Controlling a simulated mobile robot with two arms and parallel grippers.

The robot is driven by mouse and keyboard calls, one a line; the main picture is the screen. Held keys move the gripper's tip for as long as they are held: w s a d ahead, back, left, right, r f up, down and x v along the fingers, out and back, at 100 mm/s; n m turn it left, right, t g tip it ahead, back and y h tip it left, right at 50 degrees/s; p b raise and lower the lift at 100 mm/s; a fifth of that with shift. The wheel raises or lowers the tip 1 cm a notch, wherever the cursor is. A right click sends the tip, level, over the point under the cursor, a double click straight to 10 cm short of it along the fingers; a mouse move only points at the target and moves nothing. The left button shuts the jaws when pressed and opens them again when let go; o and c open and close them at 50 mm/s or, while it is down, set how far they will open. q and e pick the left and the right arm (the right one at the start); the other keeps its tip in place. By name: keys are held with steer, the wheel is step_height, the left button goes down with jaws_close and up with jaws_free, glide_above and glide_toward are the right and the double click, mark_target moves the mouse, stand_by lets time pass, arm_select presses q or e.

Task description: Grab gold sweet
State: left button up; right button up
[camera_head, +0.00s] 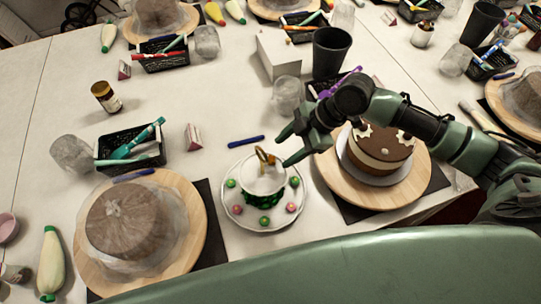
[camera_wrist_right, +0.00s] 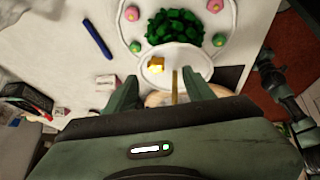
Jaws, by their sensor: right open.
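A tiered stand has a white lower plate (camera_head: 240,214) with green and pink sweets around its rim and a dark green middle (camera_wrist_right: 175,27). Its small white upper plate (camera_wrist_right: 182,56) holds the gold sweet (camera_wrist_right: 156,64), beside an upright gold post (camera_wrist_right: 175,88). In the head view a gold loop (camera_head: 262,154) tops the stand; the sweet is hard to tell from it there. My right gripper (camera_head: 287,148) is open and empty beside the stand's top. In the wrist view its fingers (camera_wrist_right: 160,78) stand either side of the post, near the sweet. My left gripper is not in view.
A chocolate cake (camera_head: 380,150) stands on a wooden turntable to the right, under my right arm. A covered cake (camera_head: 140,215) is at left. A blue pen (camera_head: 246,141), a black basket (camera_head: 130,147) and a clear glass (camera_head: 287,92) are nearby.

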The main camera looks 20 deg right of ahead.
mark_target(274, 159)
steer(key=x, duration=0.1)
steer(key=p+x, duration=0.1)
steer(key=shift+w+a+f, duration=0.2)
steer(key=shift+w+f, duration=0.05)
steer(key=shift+w, duration=0.05)
steer(key=shift+p+x, duration=0.3)
steer(key=shift+x, duration=0.8)
steer(key=shift+d+f, duration=0.1)
steer(key=shift+d, duration=0.05)
steer(key=shift+s, duration=0.1)
steer(key=c, duration=1.1)
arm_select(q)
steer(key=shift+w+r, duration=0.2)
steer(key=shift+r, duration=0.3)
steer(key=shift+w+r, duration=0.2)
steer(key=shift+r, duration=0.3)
arm_select(e)
jaws_close()
